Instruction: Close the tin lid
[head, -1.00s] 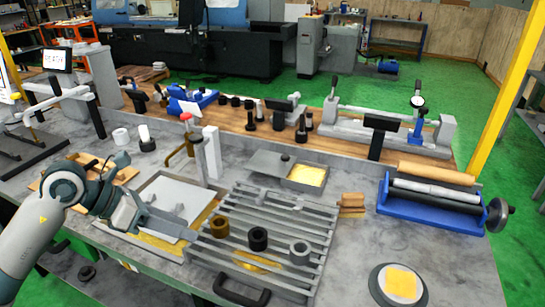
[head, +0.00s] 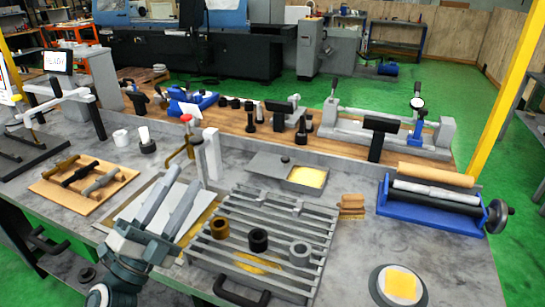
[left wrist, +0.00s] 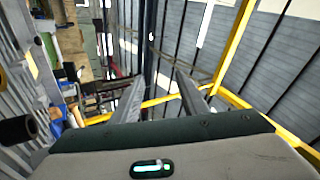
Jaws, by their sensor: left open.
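The tin (head: 305,178) is a low grey box with yellow content, standing toward the back of the bench. The tin cannot be made out in the left wrist view. My right gripper is out of view.
A slatted grey rack (head: 270,235) with several rings lies in front of the tin. A brush (head: 352,206) lies to the tin's right, near a blue roller device (head: 430,205).

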